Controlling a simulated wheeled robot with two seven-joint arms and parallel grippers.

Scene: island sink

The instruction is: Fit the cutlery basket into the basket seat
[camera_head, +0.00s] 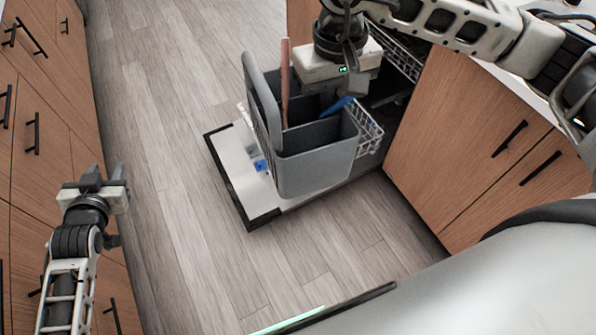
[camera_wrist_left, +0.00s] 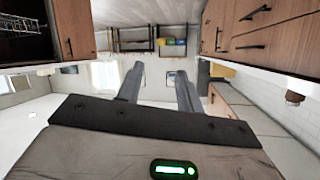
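The grey cutlery basket (camera_head: 315,170) is upright over the open dishwasher door in the head view. It has several compartments, a tall slotted panel on its left, a pinkish-brown utensil (camera_head: 285,85) and a blue one (camera_head: 337,106). My right gripper (camera_head: 335,85) is at the basket's far upper side; its fingertips are hidden, so I cannot tell whether it grips the basket. My left gripper (camera_head: 104,176) is open and empty by the left cabinets, far from the basket; its two spread fingers show in the left wrist view (camera_wrist_left: 160,90). The basket seat cannot be made out.
The white dishwasher door (camera_head: 240,170) lies open with a dark edge, a blue-and-white item on it. A wire rack (camera_head: 368,135) shows behind the basket. Wooden cabinets (camera_head: 470,135) stand right, and more drawers (camera_head: 35,120) left. The floor (camera_head: 175,170) between is clear.

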